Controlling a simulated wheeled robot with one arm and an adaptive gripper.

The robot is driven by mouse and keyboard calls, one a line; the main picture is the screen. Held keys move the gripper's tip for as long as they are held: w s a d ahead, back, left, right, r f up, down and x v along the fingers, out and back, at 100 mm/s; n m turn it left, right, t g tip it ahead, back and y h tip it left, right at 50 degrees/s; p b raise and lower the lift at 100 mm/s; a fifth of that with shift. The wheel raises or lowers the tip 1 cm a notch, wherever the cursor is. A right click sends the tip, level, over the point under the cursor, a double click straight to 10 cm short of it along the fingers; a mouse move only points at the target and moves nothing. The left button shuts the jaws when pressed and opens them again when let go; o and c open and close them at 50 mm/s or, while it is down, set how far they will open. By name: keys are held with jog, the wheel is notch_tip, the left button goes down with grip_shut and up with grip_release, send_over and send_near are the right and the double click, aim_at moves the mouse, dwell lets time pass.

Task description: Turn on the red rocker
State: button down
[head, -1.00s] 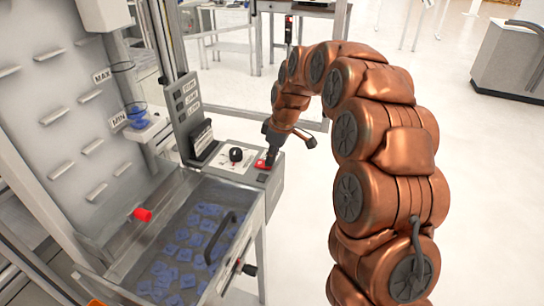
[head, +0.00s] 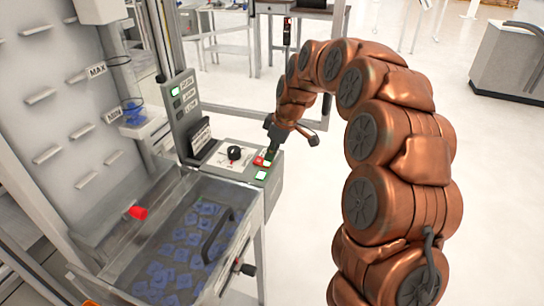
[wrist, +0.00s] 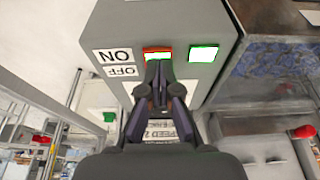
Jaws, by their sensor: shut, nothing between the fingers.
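The red rocker (head: 259,161) sits on the sloped grey control panel at the machine's front right corner, beside a black knob.
A black knob (head: 235,153) stands left of the rocker. A display column (head: 183,105) with one green light rises behind. A clear-lidded bin (head: 240,195) of blue parts with a black handle lies in front. Open floor is to the right.

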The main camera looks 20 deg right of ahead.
jog(key=shift+r, duration=0.25)
jog(key=shift+r, duration=0.35)
jog(key=d+b+v, duration=0.1)
jog(key=b+v, duration=0.1)
jog(key=v, duration=1.1)
jog(key=shift+s+f, duration=0.25)
jog(key=shift+s, duration=0.1)
jog(key=shift+s+a, duration=0.1)
jog(key=s+a+f+m+g+h+p, duration=0.1)
jog(key=s+a+m, duration=0.15)
jog(key=s, duration=0.55)
jog(key=s+a+f+m+g+p, duration=0.1)
jog(key=s+a, duration=0.2)
jog(key=s, duration=0.5)
jog(key=s+f+m+g+h+p, duration=0.1)
jog(key=s+f+m, duration=0.2)
jog(key=s, duration=0.8)
jog(key=s+d+f+m+h, duration=0.1)
jog(key=s+f+m, duration=0.3)
jog(key=s, duration=0.8)
jog(key=shift+f+g+p, duration=0.4)
jog(key=shift+f, duration=0.35)
jog(key=shift+s, duration=0.15)
